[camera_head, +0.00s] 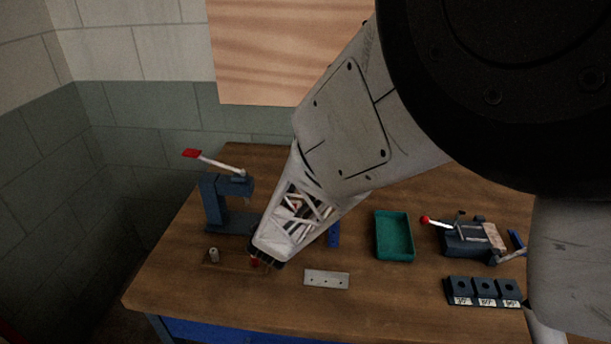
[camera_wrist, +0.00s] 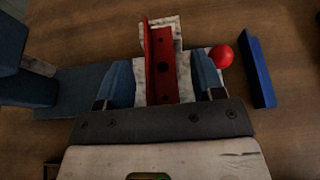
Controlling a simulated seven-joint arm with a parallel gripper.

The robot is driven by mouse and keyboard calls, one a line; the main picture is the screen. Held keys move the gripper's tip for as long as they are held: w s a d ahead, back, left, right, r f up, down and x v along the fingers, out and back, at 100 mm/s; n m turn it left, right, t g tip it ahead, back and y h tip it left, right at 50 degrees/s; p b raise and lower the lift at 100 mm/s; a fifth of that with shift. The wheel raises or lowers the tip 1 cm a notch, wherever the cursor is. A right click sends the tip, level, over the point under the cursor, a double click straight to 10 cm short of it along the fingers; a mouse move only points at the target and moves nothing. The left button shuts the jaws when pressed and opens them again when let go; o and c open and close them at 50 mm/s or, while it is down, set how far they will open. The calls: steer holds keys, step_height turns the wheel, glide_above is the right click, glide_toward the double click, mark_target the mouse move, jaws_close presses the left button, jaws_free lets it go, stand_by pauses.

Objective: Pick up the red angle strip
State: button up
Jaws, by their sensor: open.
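The red angle strip (camera_wrist: 160,86), with an upright flange on its left side and dark holes along its flat, shows in the wrist view. It lies against a pale, mottled piece (camera_wrist: 168,21) that shows around its edges. My gripper (camera_wrist: 164,75) is open, with one blue-grey finger on each side of the strip and a gap visible on both sides. In the head view my gripper (camera_head: 266,257) is low over the left part of the bench, and only a small red bit (camera_head: 254,262) shows beside it; my arm hides the rest.
A blue press (camera_head: 214,200) with a red-tipped lever stands left of my gripper. A red ball (camera_wrist: 222,56) and a blue bar (camera_wrist: 257,72) lie close to the right finger. A grey holed plate (camera_head: 326,284), green tray (camera_head: 395,254) and clamp device (camera_head: 465,240) are to the right.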

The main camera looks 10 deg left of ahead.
steer(key=shift+w+f, duration=0.15)
steer(key=shift+w, duration=0.25)
steer(key=shift+c, duration=0.4)
steer(key=c, duration=0.9)
steer(key=shift+r, duration=0.9)
step_height(320, 180, up, 2)
steer(key=shift+s, duration=0.15)
steer(key=s+d, duration=0.2)
steer(key=s, duration=0.2)
steer(key=s+d, duration=0.2)
steer(key=s, duration=0.3)
steer(key=s+d+r, duration=0.1)
steer(key=s+d, duration=0.2)
steer(key=s, duration=0.2)
steer(key=shift+d+r, duration=0.1)
